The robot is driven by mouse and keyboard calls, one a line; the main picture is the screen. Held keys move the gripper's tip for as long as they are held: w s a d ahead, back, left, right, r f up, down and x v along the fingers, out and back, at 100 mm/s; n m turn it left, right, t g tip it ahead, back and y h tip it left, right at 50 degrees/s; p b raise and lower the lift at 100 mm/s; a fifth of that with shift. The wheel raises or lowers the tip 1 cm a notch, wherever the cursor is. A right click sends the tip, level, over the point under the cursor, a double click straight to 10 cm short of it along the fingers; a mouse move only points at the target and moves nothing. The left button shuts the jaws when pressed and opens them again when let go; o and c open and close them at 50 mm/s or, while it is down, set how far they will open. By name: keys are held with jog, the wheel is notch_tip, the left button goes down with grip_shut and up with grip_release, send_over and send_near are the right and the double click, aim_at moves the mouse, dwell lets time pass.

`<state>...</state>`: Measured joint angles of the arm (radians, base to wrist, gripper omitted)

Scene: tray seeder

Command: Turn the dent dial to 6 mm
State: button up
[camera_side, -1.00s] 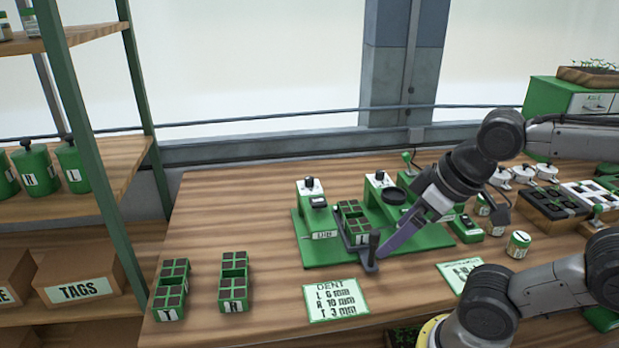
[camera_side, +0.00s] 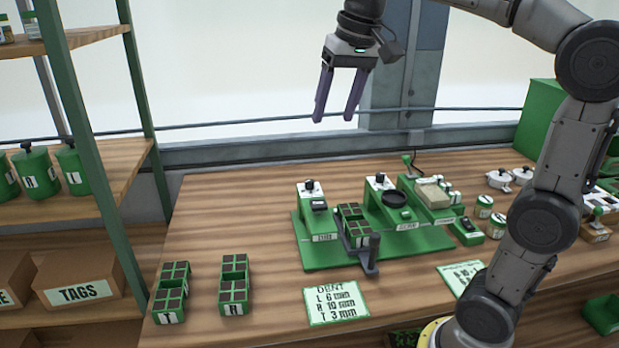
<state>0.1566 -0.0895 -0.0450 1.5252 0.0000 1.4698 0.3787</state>
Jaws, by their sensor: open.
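The green seeder base (camera_side: 320,258) stands on the wooden table. At its left is a white and green unit with a black knob (camera_side: 309,185) on top, and a second similar unit with a black knob (camera_side: 380,178) stands to its right. I cannot tell which knob is the dent dial, and their settings are too small to read. A dark-celled seed tray (camera_side: 353,225) sits between the units. The dent card (camera_side: 336,302) in front reads L 6 mm, R or A 10 mm, T 3 mm. My gripper (camera_side: 334,118) is open and empty, high above the back of the table.
Two small green cell trays, one marked T (camera_side: 171,292) and another (camera_side: 233,284), stand at the front left. A grey upright lever (camera_side: 373,250) is at the base's front. Jars (camera_side: 484,206) and lidded white pots (camera_side: 499,179) stand right. A shelf is at the left.

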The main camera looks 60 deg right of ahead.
jog(key=w+d+m, duration=0.1)
jog(key=w+d, duration=0.3)
jog(key=w, duration=0.2)
jog(key=m+g, duration=0.3)
send_over(310, 180)
notch_tip(310, 180, down, 12)
jog(key=f, duration=0.1)
jog(key=shift+y, duration=0.3)
notch_tip(310, 180, down, 13)
jog(key=shift+w+r, duration=0.1)
jog(key=shift+c, duration=0.3)
grip_shut()
